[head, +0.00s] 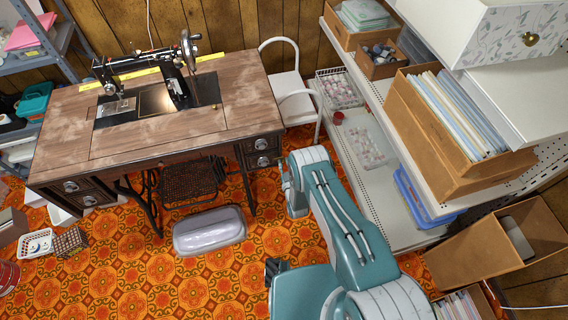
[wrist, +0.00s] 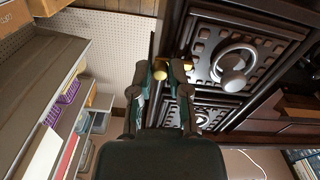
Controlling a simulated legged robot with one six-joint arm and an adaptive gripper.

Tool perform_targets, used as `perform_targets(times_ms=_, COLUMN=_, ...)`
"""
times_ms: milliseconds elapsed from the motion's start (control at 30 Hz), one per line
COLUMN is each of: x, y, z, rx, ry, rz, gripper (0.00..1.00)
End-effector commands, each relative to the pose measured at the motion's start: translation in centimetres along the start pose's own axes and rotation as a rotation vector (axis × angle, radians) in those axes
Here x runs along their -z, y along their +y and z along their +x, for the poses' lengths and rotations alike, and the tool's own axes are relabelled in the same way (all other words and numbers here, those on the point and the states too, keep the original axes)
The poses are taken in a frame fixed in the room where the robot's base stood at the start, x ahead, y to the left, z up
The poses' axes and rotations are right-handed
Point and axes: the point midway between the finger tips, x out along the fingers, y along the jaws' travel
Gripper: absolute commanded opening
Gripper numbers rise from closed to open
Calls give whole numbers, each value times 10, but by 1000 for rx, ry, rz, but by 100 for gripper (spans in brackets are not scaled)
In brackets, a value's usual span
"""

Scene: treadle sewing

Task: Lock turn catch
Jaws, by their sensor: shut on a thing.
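In the wrist view, my gripper (wrist: 164,72) is at the edge of the dark drawer stack. Its two fingers are closed around a small brass turn catch (wrist: 160,75), of which a yellow knob end shows between them. More brass (wrist: 188,64) shows just right of the right fingertip, beside the drawer front. The catch's exact angle is hard to tell. In the head view, the wooden sewing table (head: 150,140) carries a black sewing machine (head: 150,70). My teal arm reaches toward the table's right end, and my gripper and the catch are hidden there.
Carved drawers with a round pull (wrist: 234,68) stand close right of my fingers. In the head view, a white chair (head: 290,85) stands behind my arm, and a loaded shelf (head: 395,215) flanks it on the right. A grey rounded case (head: 209,231) lies on the orange floor.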

Motion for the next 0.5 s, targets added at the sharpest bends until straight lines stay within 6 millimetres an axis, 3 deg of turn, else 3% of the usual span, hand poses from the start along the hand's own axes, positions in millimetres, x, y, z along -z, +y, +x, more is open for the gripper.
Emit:
perform_targets(times_ms=133, x=1, y=-1, z=1, rx=3, ry=3, rz=1, gripper=0)
perform_targets(times_ms=167, x=1, y=-1, z=1, rx=3, ry=3, rz=1, gripper=32)
perform_targets(times_ms=200, x=1, y=-1, z=1, rx=3, ry=4, rz=1, gripper=49)
perform_targets(times_ms=233, x=1, y=-1, z=1, rx=3, ry=3, rz=1, gripper=57)
perform_targets(times_ms=500, x=1, y=0, z=0, rx=2, ry=2, rz=2, gripper=57)
